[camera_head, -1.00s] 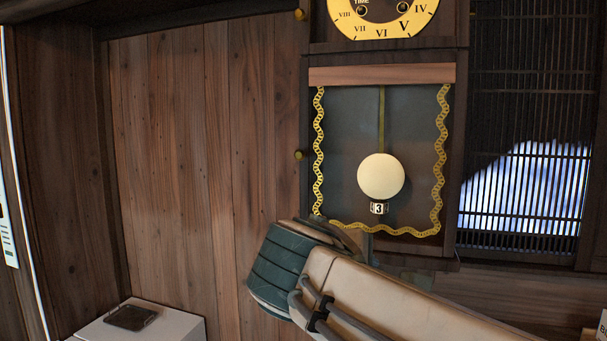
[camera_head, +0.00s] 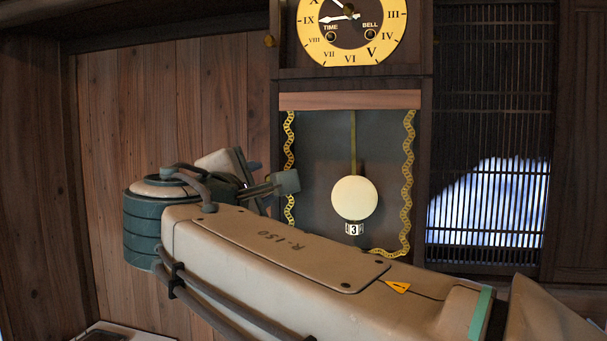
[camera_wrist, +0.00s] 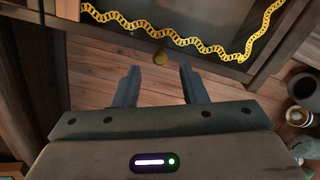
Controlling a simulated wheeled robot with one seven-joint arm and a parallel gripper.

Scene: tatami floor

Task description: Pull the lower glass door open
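The lower glass door (camera_head: 320,140) of the wall clock has gold wavy trim, with a round pale pendulum (camera_head: 354,198) behind the glass. It looks closed. Its trimmed edge shows at the top of the wrist view (camera_wrist: 205,45). A small brass knob (camera_wrist: 160,58) sits at that edge, just ahead of the gap between my fingers.
The upper clock part has a gold dial (camera_head: 350,35) and its own knob (camera_head: 269,40). A slatted window (camera_head: 490,140) is to the right. Plank wall (camera_head: 150,110) lies left. Round containers (camera_wrist: 303,88) stand at the right of the wrist view.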

